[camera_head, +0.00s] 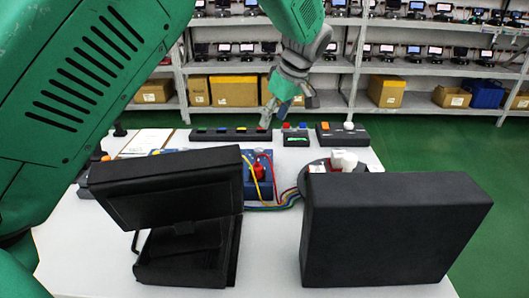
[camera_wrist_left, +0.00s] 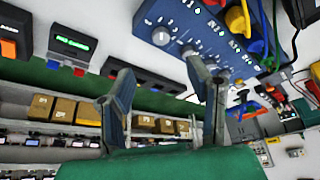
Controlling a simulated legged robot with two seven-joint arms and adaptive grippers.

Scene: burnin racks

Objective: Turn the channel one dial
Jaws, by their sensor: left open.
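A blue panel with white lettering and several small dials (camera_wrist_left: 215,42) shows in the wrist view. A larger pale round dial (camera_wrist_left: 160,37) sits near its left end, but I cannot read which dial is channel one. In the head view part of the blue panel (camera_head: 249,187) shows behind a black monitor, and its dials are hidden. My left gripper (camera_head: 291,103) is over the far part of the table, beyond the panel. Its fingers (camera_wrist_left: 160,92) are spread and empty, apart from the dials. My right gripper is not in view.
Yellow, blue and red cables (camera_head: 270,185) run from the panel. A long black button box (camera_head: 230,134), a small device with a green display (camera_wrist_left: 72,42) and an orange-button box (camera_head: 342,134) stand behind. Shelves (camera_head: 350,68) line the back.

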